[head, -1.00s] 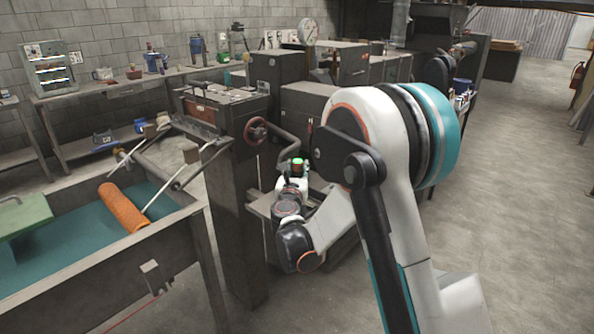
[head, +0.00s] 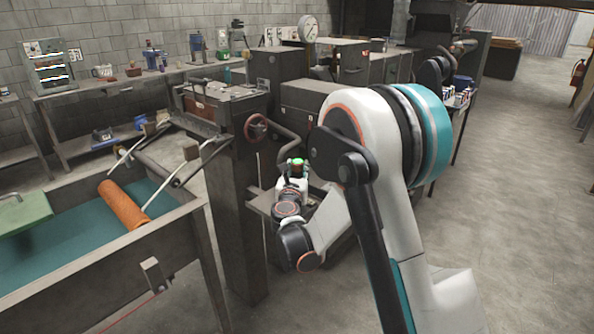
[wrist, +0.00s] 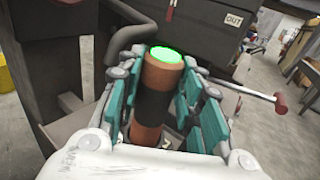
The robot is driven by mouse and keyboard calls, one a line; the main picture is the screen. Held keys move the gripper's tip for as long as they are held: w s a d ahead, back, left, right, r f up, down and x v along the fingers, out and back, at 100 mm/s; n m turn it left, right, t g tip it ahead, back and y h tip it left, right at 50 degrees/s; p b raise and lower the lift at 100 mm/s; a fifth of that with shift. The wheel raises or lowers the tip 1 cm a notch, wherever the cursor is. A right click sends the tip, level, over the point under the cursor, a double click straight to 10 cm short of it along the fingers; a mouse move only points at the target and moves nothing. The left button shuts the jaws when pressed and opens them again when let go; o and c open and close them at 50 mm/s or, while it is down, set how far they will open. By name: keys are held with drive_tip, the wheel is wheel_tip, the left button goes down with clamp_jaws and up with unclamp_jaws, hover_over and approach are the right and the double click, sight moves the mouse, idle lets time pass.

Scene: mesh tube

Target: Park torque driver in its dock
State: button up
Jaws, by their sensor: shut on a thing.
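The torque driver (wrist: 155,100) is an upright cylinder with brown and black bands and a glowing green top. My gripper (wrist: 158,112) is shut on it, with teal finger pads on both sides. In the head view the driver's green-lit top (head: 297,162) shows above my gripper (head: 291,185), beside a grey shelf (head: 260,202) on the dark machine. The driver's lower end is hidden by my gripper. I cannot make out the dock clearly, nor whether the driver touches the shelf.
A dark machine column (head: 240,220) with a red handwheel (head: 256,127) stands close left of my gripper. A curved dark pipe (wrist: 122,45) is close by in the wrist view. A red-tipped lever (wrist: 280,102) sticks out at right. Open floor (head: 520,200) lies to the right.

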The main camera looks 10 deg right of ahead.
drive_tip(key=shift+f, duration=0.2)
drive_tip(key=o, duration=1.2)
drive_tip(key=shift+o, duration=0.2)
drive_tip(key=shift+s, duration=0.15)
drive_tip(key=v, duration=1.1)
drive_tip(key=s+a+r+n+y, duration=0.3)
drive_tip(key=s+r+n+y, duration=0.3)
drive_tip(key=n, duration=0.6)
drive_tip(key=s+a+r+n+y, duration=0.35)
drive_tip(key=r+n, duration=0.55)
drive_tip(key=n, duration=0.3)
drive_tip(key=s+d+f+n+g+h, duration=0.1)
drive_tip(key=s+d+f+n+g, duration=0.2)
drive_tip(key=s, duration=0.5)
drive_tip(key=s+d+f+n+g+h, duration=0.1)
drive_tip(key=s+d+f+n+g, duration=0.2)
drive_tip(key=s+n, duration=0.4)
drive_tip(key=s+d+f+n+g+h, duration=0.1)
drive_tip(key=s+d+f+n+g, duration=0.3)
drive_tip(key=s, duration=0.6)
drive_tip(key=shift+s+d+f+n, duration=0.3)
drive_tip(key=shift+d+f+n, duration=0.2)
drive_tip(key=shift+f+n, duration=0.45)
